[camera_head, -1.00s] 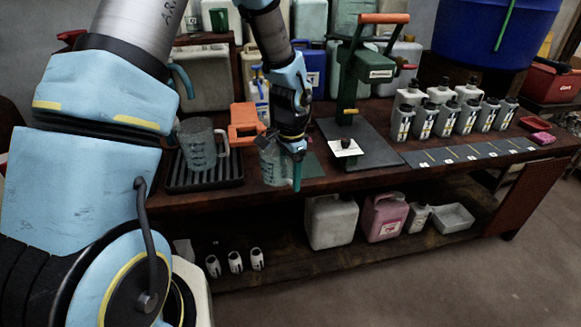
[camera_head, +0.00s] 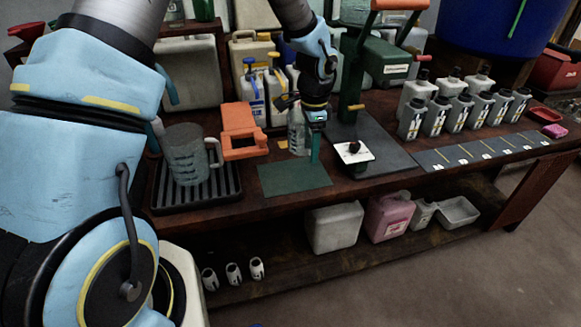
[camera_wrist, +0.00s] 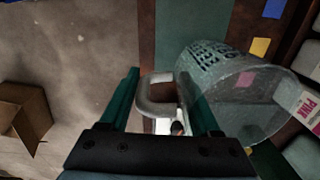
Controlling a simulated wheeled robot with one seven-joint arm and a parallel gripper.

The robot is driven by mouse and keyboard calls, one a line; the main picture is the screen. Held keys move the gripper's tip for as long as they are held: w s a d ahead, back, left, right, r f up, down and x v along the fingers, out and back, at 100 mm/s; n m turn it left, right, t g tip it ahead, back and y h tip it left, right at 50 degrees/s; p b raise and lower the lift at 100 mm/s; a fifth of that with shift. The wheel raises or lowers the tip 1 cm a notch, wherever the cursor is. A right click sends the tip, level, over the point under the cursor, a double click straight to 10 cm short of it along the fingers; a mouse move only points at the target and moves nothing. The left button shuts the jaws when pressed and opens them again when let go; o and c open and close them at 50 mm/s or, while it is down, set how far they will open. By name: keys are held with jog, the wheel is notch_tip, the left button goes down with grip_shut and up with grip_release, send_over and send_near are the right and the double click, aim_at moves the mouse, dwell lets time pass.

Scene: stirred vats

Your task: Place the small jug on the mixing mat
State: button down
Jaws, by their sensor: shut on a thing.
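The small jug, clear and grey with dark markings, shows in the head view (camera_head: 297,132), partly hidden by my gripper (camera_head: 315,145). In the wrist view, the jug (camera_wrist: 232,92) is to the right of my gripper (camera_wrist: 158,75), with its handle (camera_wrist: 157,95) between the green fingers, which are shut on it. The mixing mat (camera_head: 293,180) is a flat green sheet at the table's front edge, bare on top. In the head view the jug appears at or behind the mat's far edge. I cannot tell whether it touches the table.
A larger jug (camera_head: 187,155) stands on a black ribbed tray (camera_head: 197,199) at left. An orange holder (camera_head: 242,132) is behind the mat. A green press on a dark plate (camera_head: 372,145) stands right, with a white square piece (camera_head: 354,153) in front. Bottles stand behind.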

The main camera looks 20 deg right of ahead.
notch_tip(320, 180, down, 10)
jog(key=shift+w+r+p, duration=0.1)
jog(key=shift+p, duration=1.05)
jog(key=shift+c, duration=0.5)
grip_release()
jog(key=r+b, duration=0.1)
jog(key=r, duration=0.5)
jog(key=r+b, duration=0.1)
jog(key=r, duration=0.5)
jog(key=shift+s+a, duration=0.1)
jog(key=shift+s, duration=0.1)
